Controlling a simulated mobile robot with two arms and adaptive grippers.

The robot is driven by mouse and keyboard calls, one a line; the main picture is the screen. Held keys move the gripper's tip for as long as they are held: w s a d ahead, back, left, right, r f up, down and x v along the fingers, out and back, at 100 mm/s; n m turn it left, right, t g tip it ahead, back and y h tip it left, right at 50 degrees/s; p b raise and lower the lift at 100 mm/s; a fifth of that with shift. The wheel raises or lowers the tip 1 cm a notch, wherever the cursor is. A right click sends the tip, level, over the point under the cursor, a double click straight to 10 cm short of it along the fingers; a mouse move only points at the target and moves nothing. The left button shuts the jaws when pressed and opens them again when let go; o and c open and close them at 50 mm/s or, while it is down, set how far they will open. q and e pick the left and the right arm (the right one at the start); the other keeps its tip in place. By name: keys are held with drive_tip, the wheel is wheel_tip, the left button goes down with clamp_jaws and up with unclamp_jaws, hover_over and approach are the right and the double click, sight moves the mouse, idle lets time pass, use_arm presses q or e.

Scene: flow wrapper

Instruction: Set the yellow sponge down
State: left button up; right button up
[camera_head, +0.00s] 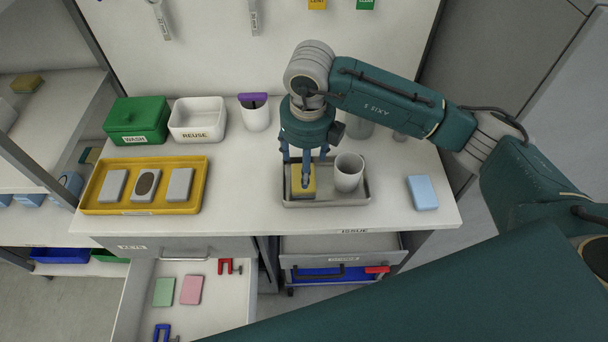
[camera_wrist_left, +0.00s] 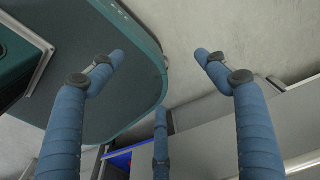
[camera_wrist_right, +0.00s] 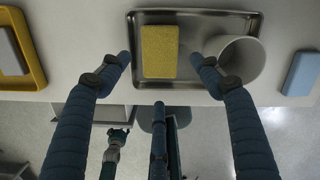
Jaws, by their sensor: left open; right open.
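The yellow sponge (camera_head: 304,181) lies in the left part of a grey metal tray (camera_head: 330,201) on the table. In the right wrist view the sponge (camera_wrist_right: 160,52) lies flat on the tray floor (camera_wrist_right: 196,27). My right gripper (camera_head: 306,165) is over the sponge with its fingers pointing down. Its fingers are spread apart to either side of the sponge (camera_wrist_right: 160,60), with nothing gripped between them. My left gripper (camera_wrist_left: 160,60) shows only in the left wrist view. It is open and empty, away from the tabletop.
A white cup (camera_head: 348,173) stands in the tray, right of the sponge. A blue sponge (camera_head: 422,193) lies farther right. A yellow tray (camera_head: 143,209) with grey pieces, a green WASH box (camera_head: 137,121) and a white REUSE bin (camera_head: 197,119) are on the left. Below, a drawer (camera_head: 205,310) is open.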

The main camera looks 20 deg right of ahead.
drive_tip(key=shift+s+r+b, duration=0.15)
drive_tip(key=shift+r+b, duration=0.05)
drive_tip(key=shift+r, duration=0.95)
drive_tip(key=shift+s+r+b, duration=0.1)
drive_tip(key=shift+r+b, duration=0.1)
drive_tip(key=shift+r, duration=0.9)
